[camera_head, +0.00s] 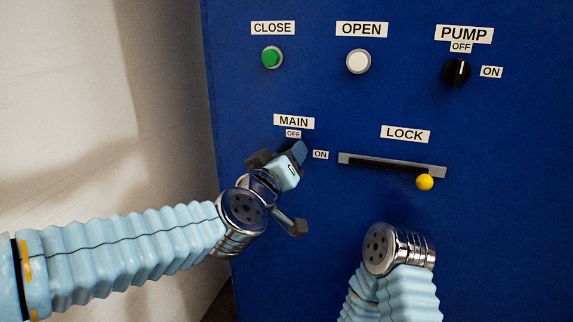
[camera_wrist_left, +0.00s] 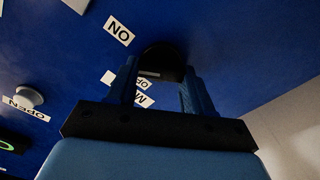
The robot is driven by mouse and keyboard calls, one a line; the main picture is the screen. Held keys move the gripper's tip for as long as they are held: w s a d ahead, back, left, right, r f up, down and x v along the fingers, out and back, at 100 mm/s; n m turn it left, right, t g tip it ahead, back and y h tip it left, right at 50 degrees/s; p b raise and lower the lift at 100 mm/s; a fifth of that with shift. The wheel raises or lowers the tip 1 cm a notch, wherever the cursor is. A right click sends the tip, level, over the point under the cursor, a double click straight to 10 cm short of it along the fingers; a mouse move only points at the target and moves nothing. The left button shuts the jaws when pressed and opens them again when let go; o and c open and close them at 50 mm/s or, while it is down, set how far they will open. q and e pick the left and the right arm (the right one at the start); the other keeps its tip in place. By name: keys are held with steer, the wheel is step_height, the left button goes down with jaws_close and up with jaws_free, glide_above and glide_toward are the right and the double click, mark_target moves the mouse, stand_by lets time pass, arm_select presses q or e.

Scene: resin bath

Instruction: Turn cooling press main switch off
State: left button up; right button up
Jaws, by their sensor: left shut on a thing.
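The blue press panel (camera_head: 330,250) has a MAIN label (camera_head: 293,121) with a small OFF label (camera_head: 293,133) below it and an ON label (camera_head: 320,154) to the right. My left gripper (camera_head: 280,157) is at the main switch and mostly covers it in the head view. In the left wrist view, the black main switch knob (camera_wrist_left: 162,62) sits between the two fingers of my left gripper (camera_wrist_left: 162,84), which is shut on it. A pale mark shows on the knob, but I cannot tell which label it points to. My right gripper's fingers do not show.
A green CLOSE button (camera_head: 271,57) and a white OPEN button (camera_head: 358,61) sit above. The black PUMP knob (camera_head: 457,72) is at upper right. A LOCK slot (camera_head: 392,163) with a yellow knob (camera_head: 425,182) lies right of my left gripper. My right wrist (camera_head: 398,249) is below it.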

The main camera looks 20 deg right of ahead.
arm_select(q)
steer(key=n+b, duration=0.1)
steer(key=n, duration=0.2)
steer(key=n+b, duration=0.2)
steer(key=n, duration=0.2)
steer(key=n+b, duration=0.1)
steer(key=n, duration=0.3)
steer(key=shift+w+a+f+b, duration=0.1)
steer(key=shift+f+b, duration=0.25)
arm_select(e)
steer(key=f, duration=0.1)
steer(key=d+f, duration=0.1)
steer(key=f, duration=0.3)
steer(key=shift+w+d, duration=0.3)
steer(key=shift+d, duration=0.05)
arm_select(q)
steer(key=shift+n, duration=0.3)
steer(key=o, duration=1)
steer(key=shift+o, duration=0.2)
steer(key=v, duration=1.4)
arm_select(e)
steer(key=shift+f, duration=0.15)
arm_select(q)
steer(key=shift+w, duration=0.1)
